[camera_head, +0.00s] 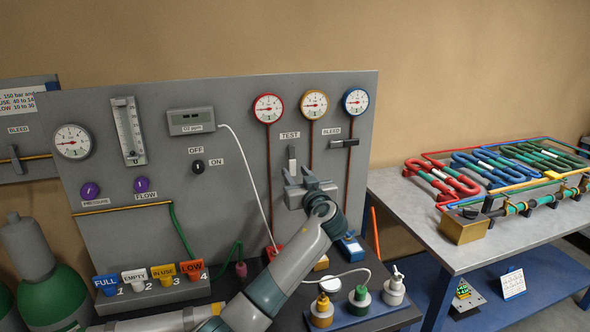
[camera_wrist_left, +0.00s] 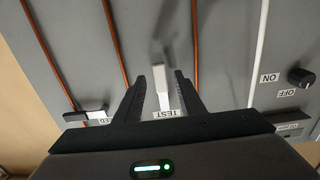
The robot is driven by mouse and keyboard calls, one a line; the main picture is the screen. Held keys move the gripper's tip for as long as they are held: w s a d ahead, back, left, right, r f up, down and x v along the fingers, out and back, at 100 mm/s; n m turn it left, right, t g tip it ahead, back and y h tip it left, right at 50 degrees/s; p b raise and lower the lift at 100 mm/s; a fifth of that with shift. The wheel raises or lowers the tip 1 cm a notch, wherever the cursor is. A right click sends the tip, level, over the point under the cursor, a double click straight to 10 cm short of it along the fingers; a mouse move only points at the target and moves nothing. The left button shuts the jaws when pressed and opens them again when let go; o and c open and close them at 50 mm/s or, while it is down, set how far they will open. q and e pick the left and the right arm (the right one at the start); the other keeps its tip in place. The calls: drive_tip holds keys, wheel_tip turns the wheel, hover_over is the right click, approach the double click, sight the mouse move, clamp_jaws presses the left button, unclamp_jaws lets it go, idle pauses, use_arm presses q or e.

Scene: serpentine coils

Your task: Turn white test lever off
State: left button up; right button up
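The white test lever (camera_head: 292,159) is on the grey panel, just below the TEST label (camera_head: 290,135). My left gripper (camera_head: 304,179) is at the panel just below and right of the lever in the head view. In the left wrist view, the white lever (camera_wrist_left: 161,82) shows between the two open fingers of my left gripper (camera_wrist_left: 161,76), with a gap visible on each side. No contact with the lever is visible. The lever's lower part is partly hidden by my gripper in the head view. My right gripper is not in view.
Three round gauges (camera_head: 314,104) sit above the lever, with red-brown pipes running down beside it. A black bleed lever (camera_head: 344,143) is to the right, and a black OFF/ON knob (camera_head: 198,166) to the left. A white cable (camera_head: 252,169) hangs left of the gripper.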

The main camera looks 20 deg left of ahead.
use_arm(q)
drive_tip(key=shift+w+a, duration=0.3)
drive_tip(key=shift+w, duration=0.15)
drive_tip(key=shift+c, duration=0.6)
clamp_jaws()
drive_tip(key=shift+a, duration=0.15)
